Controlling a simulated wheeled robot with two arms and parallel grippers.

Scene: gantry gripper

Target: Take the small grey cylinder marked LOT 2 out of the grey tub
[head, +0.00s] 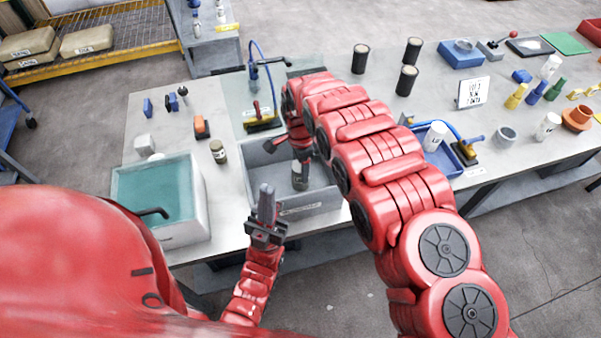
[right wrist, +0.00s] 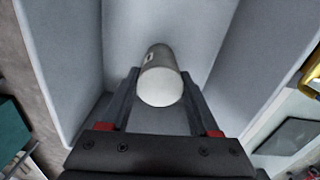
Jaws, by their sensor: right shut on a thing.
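The grey tub (head: 265,190) stands at the table's near edge in the head view. Its pale walls also fill much of the right wrist view (right wrist: 230,60). My right gripper (head: 300,160) reaches down into the tub and is shut on the small grey cylinder (head: 299,177). In the right wrist view the cylinder (right wrist: 161,82) sits between the fingers of the right gripper (right wrist: 160,95), its round end towards the camera. A small mark shows on its side, too small to read. My left gripper (head: 266,205) is in front of the tub, empty, its fingers pointing up and close together.
A basin with a teal inside (head: 158,165) stands left of the tub. A dark jar (head: 218,151) stands between them. A yellow-based tool (head: 262,124) is behind the tub. A blue tray (head: 450,160) with a white cylinder lies to the right.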

